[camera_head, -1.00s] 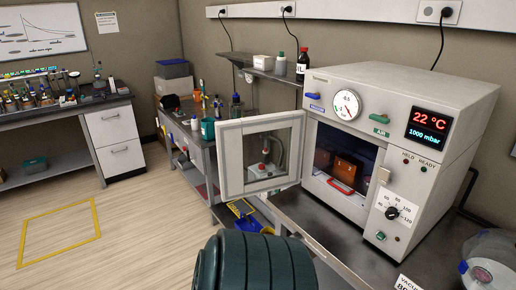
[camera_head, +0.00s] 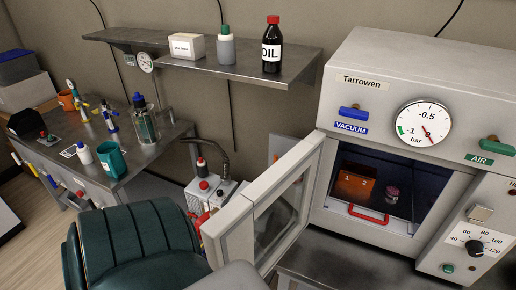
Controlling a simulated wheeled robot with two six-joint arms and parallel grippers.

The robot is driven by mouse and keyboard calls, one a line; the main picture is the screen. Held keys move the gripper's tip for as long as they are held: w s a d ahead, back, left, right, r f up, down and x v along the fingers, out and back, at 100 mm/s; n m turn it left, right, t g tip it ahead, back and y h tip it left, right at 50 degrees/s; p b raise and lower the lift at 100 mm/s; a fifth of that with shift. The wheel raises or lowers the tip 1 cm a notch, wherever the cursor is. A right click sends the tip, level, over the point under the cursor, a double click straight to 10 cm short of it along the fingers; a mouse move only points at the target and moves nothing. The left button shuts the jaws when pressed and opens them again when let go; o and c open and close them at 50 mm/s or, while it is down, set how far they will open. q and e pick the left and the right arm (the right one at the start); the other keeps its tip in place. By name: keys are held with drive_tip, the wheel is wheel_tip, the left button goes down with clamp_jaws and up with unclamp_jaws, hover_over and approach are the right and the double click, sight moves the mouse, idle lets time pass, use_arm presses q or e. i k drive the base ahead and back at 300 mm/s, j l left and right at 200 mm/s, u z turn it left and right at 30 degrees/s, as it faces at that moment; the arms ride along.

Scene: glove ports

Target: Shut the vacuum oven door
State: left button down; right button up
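The vacuum oven (camera_head: 400,60) stands on the right, and its pale framed door (camera_head: 228,243) with a glass window stands open. The door is attached at the left of the opening and juts towards me. Inside the lit chamber are an orange block (camera_head: 354,187) and a small jar (camera_head: 392,194). A red handle-like bar (camera_head: 368,215) lies at the chamber's front edge. A dark green ribbed sleeve, apparently part of my arm, fills the lower left, with a grey part beside it near the door's lower outer corner. Neither gripper's fingers are visible; contact with the door cannot be told.
A pump (camera_head: 212,190) with a hose stands left of the door. A wall shelf (camera_head: 190,65) holds a white box, a grey bottle and an oil bottle (camera_head: 272,45). A side bench (camera_head: 160,160) with bottles and a teal mug is on the left.

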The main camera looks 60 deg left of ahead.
sight(227, 236)
drive_tip(key=k+j, duration=0.1)
drive_tip(key=j, duration=0.75)
drive_tip(key=k+j, duration=0.15)
drive_tip(key=j, duration=0.3)
drive_tip(key=k+j, duration=0.1)
drive_tip(key=j, duration=0.35)
